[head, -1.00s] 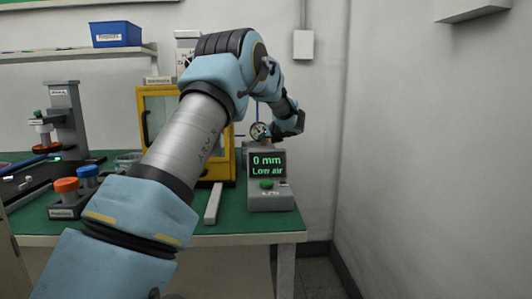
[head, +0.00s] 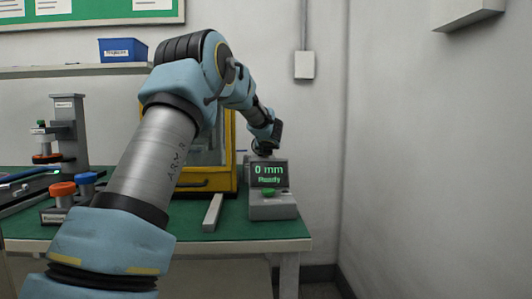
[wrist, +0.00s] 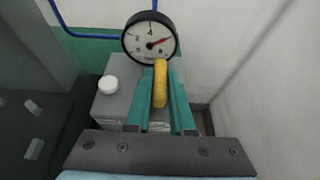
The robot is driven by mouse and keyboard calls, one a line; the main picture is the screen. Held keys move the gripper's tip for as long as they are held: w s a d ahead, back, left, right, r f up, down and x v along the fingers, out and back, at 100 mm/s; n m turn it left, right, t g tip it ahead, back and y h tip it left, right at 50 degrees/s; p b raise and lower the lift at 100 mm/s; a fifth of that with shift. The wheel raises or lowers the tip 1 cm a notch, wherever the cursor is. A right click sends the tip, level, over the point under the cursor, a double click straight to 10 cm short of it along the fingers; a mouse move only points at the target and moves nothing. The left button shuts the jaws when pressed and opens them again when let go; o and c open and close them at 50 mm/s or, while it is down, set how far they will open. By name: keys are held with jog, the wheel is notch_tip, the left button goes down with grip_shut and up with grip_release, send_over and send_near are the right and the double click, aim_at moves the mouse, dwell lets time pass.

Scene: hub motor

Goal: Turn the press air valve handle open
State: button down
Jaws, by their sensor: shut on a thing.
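The yellow valve handle (wrist: 160,92) stands between the teal fingers of my gripper (wrist: 163,80) in the wrist view. My gripper is shut on it. A round pressure gauge (wrist: 140,34) is just beyond the handle, its red needle pointing to the upper right. In the head view my gripper end (head: 264,148) is low behind the press display (head: 270,174), and the handle is hidden there. The display reads "0 mm" and "Ready".
A grey box with a white round knob (wrist: 107,84) is left of the fingers. A yellow-framed cabinet (head: 207,183) stands left of the display. A grey bar (head: 213,212) lies on the green bench top. The wall is close on the right.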

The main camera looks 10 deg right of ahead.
jog(key=c, duration=0.8)
grip_release()
jog(key=b+v, duration=0.1)
jog(key=v, duration=0.9)
jog(key=shift+s+r, duration=0.2)
jog(key=shift+s, duration=0.15)
